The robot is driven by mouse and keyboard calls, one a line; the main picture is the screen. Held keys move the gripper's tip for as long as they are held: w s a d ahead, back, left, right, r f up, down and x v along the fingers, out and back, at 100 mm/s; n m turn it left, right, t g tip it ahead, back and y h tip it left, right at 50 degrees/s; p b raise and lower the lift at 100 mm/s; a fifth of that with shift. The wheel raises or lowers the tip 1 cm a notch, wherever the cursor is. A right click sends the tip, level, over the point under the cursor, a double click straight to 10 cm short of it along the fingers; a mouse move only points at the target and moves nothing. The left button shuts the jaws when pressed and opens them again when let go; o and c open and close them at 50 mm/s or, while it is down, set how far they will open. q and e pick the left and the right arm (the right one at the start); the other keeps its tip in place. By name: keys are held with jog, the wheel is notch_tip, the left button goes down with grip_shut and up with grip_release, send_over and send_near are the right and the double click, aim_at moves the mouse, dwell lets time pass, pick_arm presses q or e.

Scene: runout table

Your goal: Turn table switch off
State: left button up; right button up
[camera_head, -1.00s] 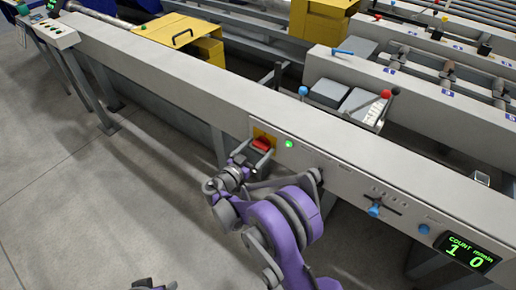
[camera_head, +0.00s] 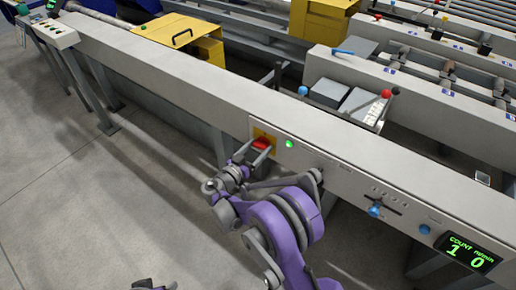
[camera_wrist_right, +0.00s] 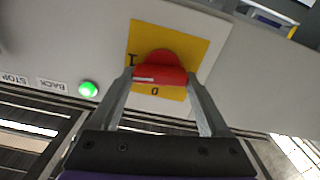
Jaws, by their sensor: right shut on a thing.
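The table switch is a red knob (camera_head: 261,143) on a yellow plate (camera_head: 264,134) on the grey table's front side. In the right wrist view the knob (camera_wrist_right: 158,68) fills the middle of the yellow plate (camera_wrist_right: 190,43), with an "I" at its left and a "0" below it. My right gripper (camera_head: 257,152) is at the knob in the head view. In the wrist view its two grey fingers (camera_wrist_right: 160,78) are shut on the knob, one on each side. A green lamp (camera_head: 289,143) beside the plate is lit.
Blue knobs (camera_head: 375,210) are on the same front panel. A red-tipped lever (camera_head: 386,94) and a blue-tipped one (camera_head: 303,91) rise behind the beam. The floor at left is clear.

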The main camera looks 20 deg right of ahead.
jog(key=n, duration=0.4)
jog(key=shift+w+a+n, duration=0.1)
jog(key=shift+n, duration=0.2)
jog(key=n+b, duration=0.1)
jog(key=n, duration=0.2)
jog(key=shift+n, duration=0.3)
jog(key=n, duration=0.4)
jog(key=shift+w+a+f+b, duration=0.1)
jog(key=shift+b, duration=0.25)
jog(key=shift+n, duration=2.1)
jog(key=o, duration=1.2)
